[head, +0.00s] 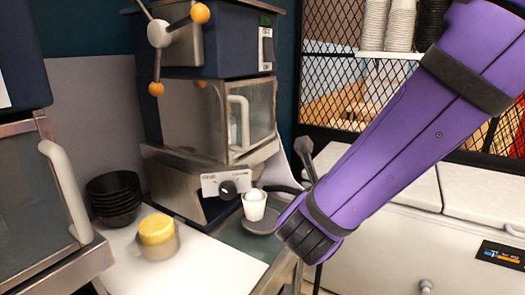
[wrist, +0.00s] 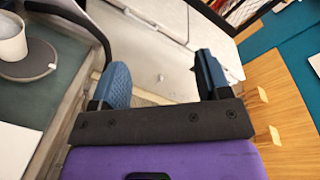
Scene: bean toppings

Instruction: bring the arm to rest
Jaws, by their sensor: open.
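My gripper (wrist: 163,78) shows in the wrist view with its two blue fingers wide apart and nothing between them. Behind the fingers are a pale cabinet front and a strip of floor. In the head view my purple arm (head: 425,120) crosses from the upper right down to the middle. My fingers cannot be made out clearly there. A white cup (head: 254,205) stands upright on a dark round disc (head: 262,226), left of the arm's lower end. The cup (wrist: 10,42) and disc (wrist: 36,64) also show in the wrist view, left of my gripper and apart from it.
A steel machine (head: 205,170) with a glass door stands behind the cup. A container with a yellow top (head: 157,230) and stacked black bowls (head: 113,200) are on the left counter. Stacked cups (head: 400,25) stand on a shelf. A white counter (head: 390,190) lies behind my arm.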

